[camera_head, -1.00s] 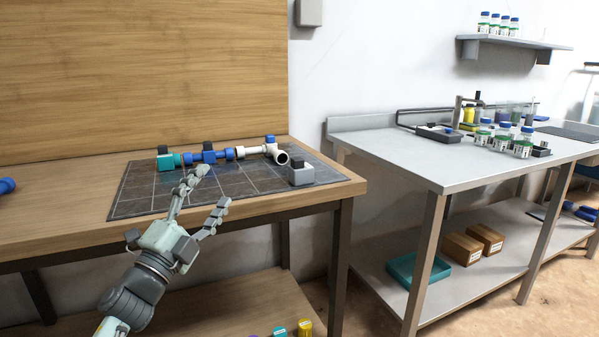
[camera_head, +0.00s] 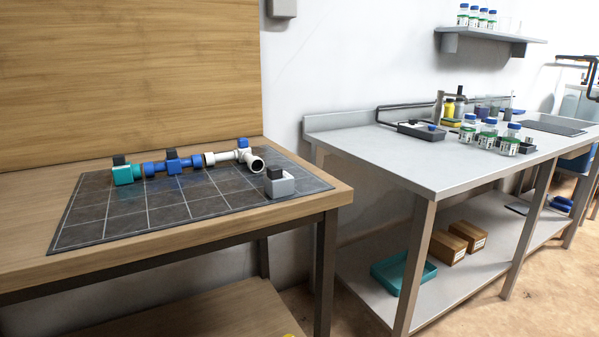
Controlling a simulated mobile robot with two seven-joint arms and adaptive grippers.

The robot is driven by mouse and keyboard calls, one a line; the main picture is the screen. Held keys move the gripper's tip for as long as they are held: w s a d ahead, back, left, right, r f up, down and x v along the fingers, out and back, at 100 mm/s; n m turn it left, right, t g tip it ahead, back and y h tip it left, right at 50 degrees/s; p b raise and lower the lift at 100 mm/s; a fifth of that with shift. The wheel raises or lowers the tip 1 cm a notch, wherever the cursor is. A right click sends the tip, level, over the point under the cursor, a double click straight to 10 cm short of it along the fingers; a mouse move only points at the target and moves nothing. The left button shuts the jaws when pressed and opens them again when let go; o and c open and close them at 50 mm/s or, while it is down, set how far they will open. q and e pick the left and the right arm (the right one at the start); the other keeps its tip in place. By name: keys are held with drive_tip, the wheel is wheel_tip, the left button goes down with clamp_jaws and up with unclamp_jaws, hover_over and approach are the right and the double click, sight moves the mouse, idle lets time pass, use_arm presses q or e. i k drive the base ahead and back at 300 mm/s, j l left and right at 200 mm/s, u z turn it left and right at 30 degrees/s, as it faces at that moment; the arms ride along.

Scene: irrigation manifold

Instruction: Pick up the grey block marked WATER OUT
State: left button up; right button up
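A grey block (camera_head: 280,187) with a dark top part sits on the right end of the dark gridded mat (camera_head: 150,215) on the wooden table. Its marking is too small to read. Just behind it lies a row of joined pipe parts: a teal piece (camera_head: 124,174), a blue valve section (camera_head: 180,165) and a white tee fitting (camera_head: 240,158) whose open end faces the block.
The wooden table (camera_head: 30,215) has a free front edge, and the mat's front half is clear. To the right, across a gap, stands a metal bench (camera_head: 400,160) with bottles (camera_head: 488,135) and a black tray. Its lower shelf holds a teal tray (camera_head: 403,270) and brown boxes.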

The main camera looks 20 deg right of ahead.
sight(278, 182)
drive_tip(key=i+z, duration=0.35)
drive_tip(key=i+j+z, duration=0.25)
drive_tip(key=i+z, duration=0.15)
drive_tip(key=i, duration=0.15)
drive_tip(key=l+u, duration=0.1)
drive_tip(key=u, duration=0.25)
drive_tip(key=l+u, duration=0.1)
drive_tip(key=u, duration=0.65)
drive_tip(key=k+l+u, duration=0.8)
drive_tip(key=j, duration=0.1)
